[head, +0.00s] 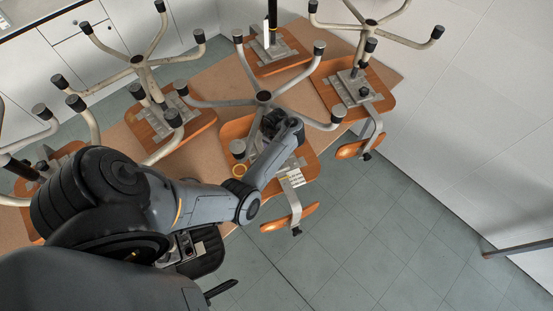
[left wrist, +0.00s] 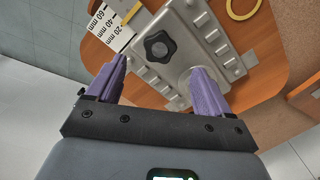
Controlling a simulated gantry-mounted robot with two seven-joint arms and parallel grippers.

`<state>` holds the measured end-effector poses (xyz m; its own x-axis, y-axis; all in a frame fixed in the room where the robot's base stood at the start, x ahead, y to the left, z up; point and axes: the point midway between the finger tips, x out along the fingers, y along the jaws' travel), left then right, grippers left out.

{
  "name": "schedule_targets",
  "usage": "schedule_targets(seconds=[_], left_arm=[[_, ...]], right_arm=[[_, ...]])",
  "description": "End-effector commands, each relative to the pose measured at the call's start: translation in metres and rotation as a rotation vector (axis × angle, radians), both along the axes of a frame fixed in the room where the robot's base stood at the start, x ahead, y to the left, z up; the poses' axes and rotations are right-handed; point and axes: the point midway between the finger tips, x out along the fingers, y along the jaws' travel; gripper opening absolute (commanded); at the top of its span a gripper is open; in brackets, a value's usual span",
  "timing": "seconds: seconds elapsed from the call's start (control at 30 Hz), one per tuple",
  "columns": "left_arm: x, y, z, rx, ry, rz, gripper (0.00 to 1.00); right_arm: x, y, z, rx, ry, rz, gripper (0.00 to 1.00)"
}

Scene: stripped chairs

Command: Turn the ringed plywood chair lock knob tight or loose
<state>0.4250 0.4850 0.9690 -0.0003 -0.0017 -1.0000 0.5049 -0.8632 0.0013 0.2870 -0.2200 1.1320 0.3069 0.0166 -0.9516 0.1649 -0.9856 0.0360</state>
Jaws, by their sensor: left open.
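The plywood chair (head: 300,165) lies upside down on the table, with a yellow ring (head: 239,170) on its seat's underside. The ring also shows in the left wrist view (left wrist: 243,8). There, a dark lobed lock knob (left wrist: 157,46) stands on the grey metal seat mechanism (left wrist: 190,30). My left gripper (left wrist: 159,68) is open, its two purple fingers either side of the mechanism's near part and the knob just ahead between them. I cannot tell whether the fingers touch anything. In the head view my left wrist hides the knob and fingers. My right gripper is not in view.
Several other upturned chairs with splayed legs crowd the table (head: 210,90), one close behind at the right (head: 335,85). Legs of the ringed chair (head: 263,97) rise beside my wrist. A marked scale strip (left wrist: 112,25) lies left of the knob. Tiled floor (head: 380,220) at right is clear.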

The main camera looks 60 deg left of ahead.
Motion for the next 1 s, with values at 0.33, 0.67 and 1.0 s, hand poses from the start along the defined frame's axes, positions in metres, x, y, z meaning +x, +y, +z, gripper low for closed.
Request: schedule_targets(seconds=[0.33, 0.67, 1.0], left_arm=[[0.001, -0.001, -0.059, -0.001, -0.002, 0.0, 0.81], [0.0, 0.0, -0.079, 0.001, -0.002, 0.0, 0.81], [0.0, 0.0, -0.08, 0.002, -0.001, 0.0, 0.73]], right_arm=[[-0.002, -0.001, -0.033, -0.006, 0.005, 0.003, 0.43], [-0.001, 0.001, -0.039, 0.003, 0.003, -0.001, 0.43], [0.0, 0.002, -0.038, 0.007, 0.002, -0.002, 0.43]])
